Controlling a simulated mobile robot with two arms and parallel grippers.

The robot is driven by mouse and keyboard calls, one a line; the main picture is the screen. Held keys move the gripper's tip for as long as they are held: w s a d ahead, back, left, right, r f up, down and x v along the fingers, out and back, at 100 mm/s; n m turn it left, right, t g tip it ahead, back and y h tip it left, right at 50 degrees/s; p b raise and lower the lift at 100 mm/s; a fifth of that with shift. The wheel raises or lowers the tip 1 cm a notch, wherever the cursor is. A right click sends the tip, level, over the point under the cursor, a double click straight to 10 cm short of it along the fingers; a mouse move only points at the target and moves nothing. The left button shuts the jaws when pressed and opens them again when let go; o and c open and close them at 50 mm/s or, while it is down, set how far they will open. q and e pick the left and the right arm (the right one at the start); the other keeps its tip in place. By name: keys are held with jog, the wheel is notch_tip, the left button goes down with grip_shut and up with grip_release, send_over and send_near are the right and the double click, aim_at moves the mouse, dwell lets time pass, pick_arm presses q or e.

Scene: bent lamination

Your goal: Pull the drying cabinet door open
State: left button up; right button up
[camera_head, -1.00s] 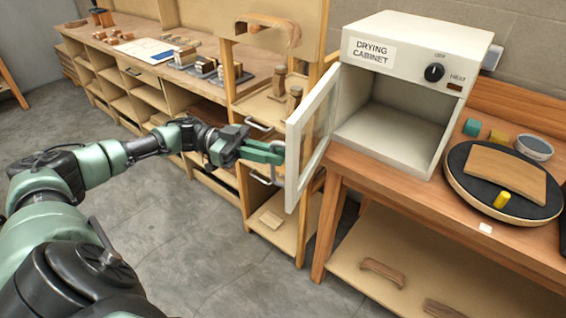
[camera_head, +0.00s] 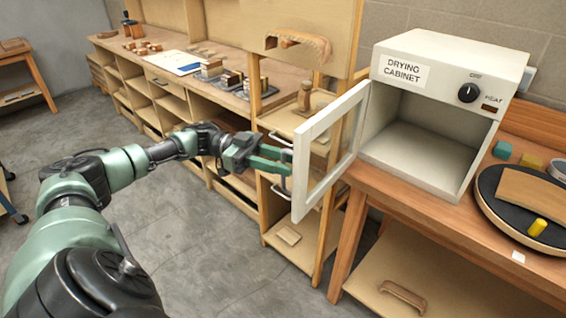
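The drying cabinet (camera_head: 447,68) is a white box on the wooden bench at the right, with its label and a black knob on the front. Its white-framed glass door (camera_head: 314,141) stands swung wide open to the left, and the empty interior shows. A metal D-shaped handle (camera_head: 284,190) is on the door's outer face. My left gripper (camera_head: 285,161) is at this handle, its two green fingers apart with a gap between them. The middle of the handle is between or behind the fingers, and contact is hard to tell. My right gripper is not in view.
A round black turntable (camera_head: 492,205) with a curved wood piece and a yellow cylinder is right of the cabinet. A long shelf bench (camera_head: 200,100) runs behind my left arm. Open concrete floor (camera_head: 200,260) lies in front of it.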

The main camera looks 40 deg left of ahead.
pick_arm(q)
jog(key=b+v, duration=0.2)
jog(key=v, duration=0.5)
jog(key=shift+s+a+b, duration=0.15)
jog(key=shift+a+b, duration=0.2)
jog(key=shift+b, duration=0.05)
dwell(0.4)
